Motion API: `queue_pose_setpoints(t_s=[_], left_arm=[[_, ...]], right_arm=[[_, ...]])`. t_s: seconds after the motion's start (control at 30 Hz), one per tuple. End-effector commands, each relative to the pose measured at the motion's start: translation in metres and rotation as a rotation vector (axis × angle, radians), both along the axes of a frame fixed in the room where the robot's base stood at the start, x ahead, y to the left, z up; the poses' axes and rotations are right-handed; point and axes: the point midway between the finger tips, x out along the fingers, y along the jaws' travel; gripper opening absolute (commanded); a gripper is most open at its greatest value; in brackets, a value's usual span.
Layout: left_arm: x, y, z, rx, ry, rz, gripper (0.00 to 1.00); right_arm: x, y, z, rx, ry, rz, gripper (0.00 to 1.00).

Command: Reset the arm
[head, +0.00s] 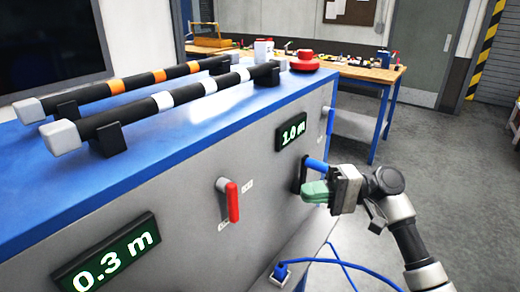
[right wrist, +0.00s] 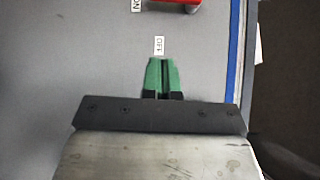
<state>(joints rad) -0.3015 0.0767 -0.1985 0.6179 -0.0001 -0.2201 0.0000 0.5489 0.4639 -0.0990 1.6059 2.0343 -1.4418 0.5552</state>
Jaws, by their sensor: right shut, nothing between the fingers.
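My right gripper (head: 312,192) is in front of the grey panel, at its right part in the head view. Its green fingers are shut together with nothing between them. The fingers (right wrist: 162,76) also show shut in the right wrist view, pointing along the grey panel near a small white label (right wrist: 159,45). A blue lever handle (head: 316,164) is just above the fingers in the head view; I cannot tell whether they touch it. My left gripper is not in view.
A red lever (head: 233,202) hangs on the panel left of the gripper. Two striped bars (head: 165,98) lie on the blue top (head: 60,190). A blue cable (head: 330,262) runs below. Floor at the right is clear.

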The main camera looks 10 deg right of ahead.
Motion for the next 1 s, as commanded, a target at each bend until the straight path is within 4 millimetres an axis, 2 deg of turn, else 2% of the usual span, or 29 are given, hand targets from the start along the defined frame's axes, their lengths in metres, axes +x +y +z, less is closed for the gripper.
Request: queue_pose_setpoints(t_s=[0.07,0.17,0.3,0.4,0.53,0.6,0.7,1.0], left_arm=[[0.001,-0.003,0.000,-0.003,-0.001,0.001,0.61],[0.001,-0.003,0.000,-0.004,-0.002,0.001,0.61],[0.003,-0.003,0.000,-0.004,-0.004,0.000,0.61],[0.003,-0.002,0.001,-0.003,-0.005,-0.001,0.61],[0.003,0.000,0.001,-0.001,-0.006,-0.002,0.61],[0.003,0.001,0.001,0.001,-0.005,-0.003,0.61],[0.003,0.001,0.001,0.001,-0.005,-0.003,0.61],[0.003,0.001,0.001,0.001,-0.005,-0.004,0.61]], right_arm=[[-0.006,0.008,-0.019,-0.043,-0.005,-0.004,0.00],[-0.022,0.024,-0.063,-0.165,-0.035,-0.023,0.00],[-0.060,0.045,-0.142,-0.414,-0.116,-0.053,0.00],[-0.092,0.052,-0.189,-0.597,-0.181,-0.068,0.00],[-0.136,0.050,-0.235,-0.833,-0.262,-0.081,0.00],[-0.159,0.044,-0.251,-0.956,-0.298,-0.088,0.00],[-0.185,0.033,-0.264,-1.105,-0.335,-0.093,0.00],[-0.237,0.002,-0.271,-1.399,-0.375,-0.092,0.00]])
